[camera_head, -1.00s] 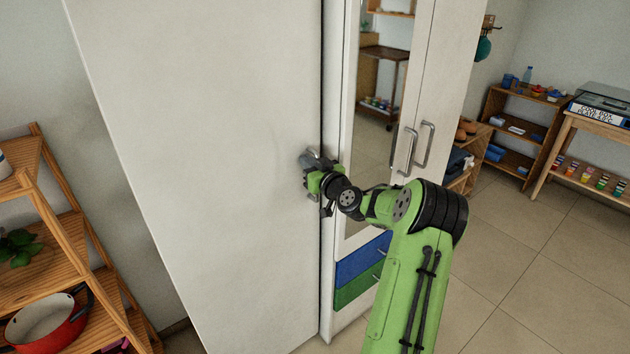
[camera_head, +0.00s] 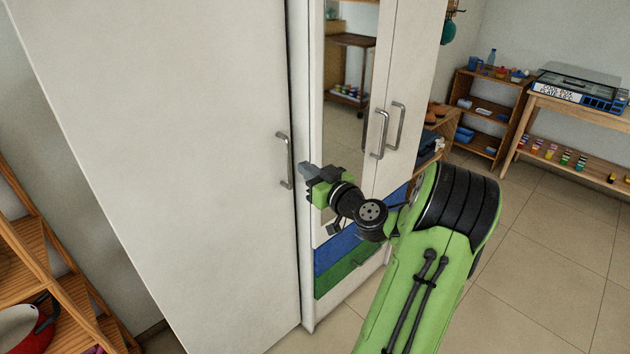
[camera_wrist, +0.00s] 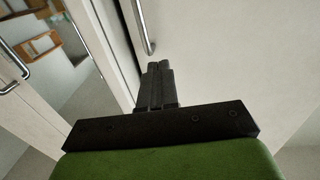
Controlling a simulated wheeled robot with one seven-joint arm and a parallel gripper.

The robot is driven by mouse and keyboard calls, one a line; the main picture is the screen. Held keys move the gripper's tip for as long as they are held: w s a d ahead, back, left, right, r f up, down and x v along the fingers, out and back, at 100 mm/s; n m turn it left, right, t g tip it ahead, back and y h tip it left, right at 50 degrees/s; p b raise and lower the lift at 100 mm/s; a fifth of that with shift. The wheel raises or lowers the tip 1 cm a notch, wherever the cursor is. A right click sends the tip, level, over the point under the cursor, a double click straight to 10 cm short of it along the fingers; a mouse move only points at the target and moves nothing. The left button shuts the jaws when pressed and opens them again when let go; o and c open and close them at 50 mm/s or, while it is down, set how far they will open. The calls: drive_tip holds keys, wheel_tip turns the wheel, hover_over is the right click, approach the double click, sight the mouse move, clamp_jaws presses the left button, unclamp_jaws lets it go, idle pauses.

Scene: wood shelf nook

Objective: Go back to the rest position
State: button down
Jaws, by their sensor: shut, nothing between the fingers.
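My gripper (camera_head: 306,170) is in front of the tall white cabinet, just right of the vertical handle (camera_head: 284,160) of its large left door (camera_head: 190,170). In the wrist view my gripper (camera_wrist: 154,68) has its two dark fingers together with nothing between them. The metal handle (camera_wrist: 146,28) shows just beyond the fingertips there, with a visible gap.
Right of the gripper are the mirrored door (camera_head: 345,110), two more handles (camera_head: 381,135), and blue (camera_head: 335,248) and green drawers. A wooden shelf (camera_head: 50,270) stands at the left. Low shelves (camera_head: 490,110) and a bench (camera_head: 570,105) stand at the right. Tiled floor (camera_head: 560,250) is clear.

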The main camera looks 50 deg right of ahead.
drive_tip(key=v, duration=0.2)
drive_tip(key=shift+s, duration=0.3)
drive_tip(key=shift+a, duration=0.15)
drive_tip(key=w+a+r+n+g+y+p, duration=0.1)
drive_tip(key=a+n+g+y+p, duration=0.2)
drive_tip(key=a, duration=1)
drive_tip(key=w+a+n+g+y+p, duration=0.1)
drive_tip(key=w+a+n+g+y, duration=0.3)
drive_tip(key=a, duration=0.9)
drive_tip(key=s+a+r+m+g+h+p, duration=0.1)
drive_tip(key=s+a+r+m+g+p, duration=0.1)
drive_tip(key=s, duration=0.9)
drive_tip(key=s+a+r+m+g+h+p, duration=0.2)
drive_tip(key=s+a+r+g, duration=0.1)
drive_tip(key=s, duration=0.7)
drive_tip(key=shift+s+a+r, duration=0.25)
drive_tip(key=shift+s+a, duration=0.15)
drive_tip(key=shift+a, duration=0.5)
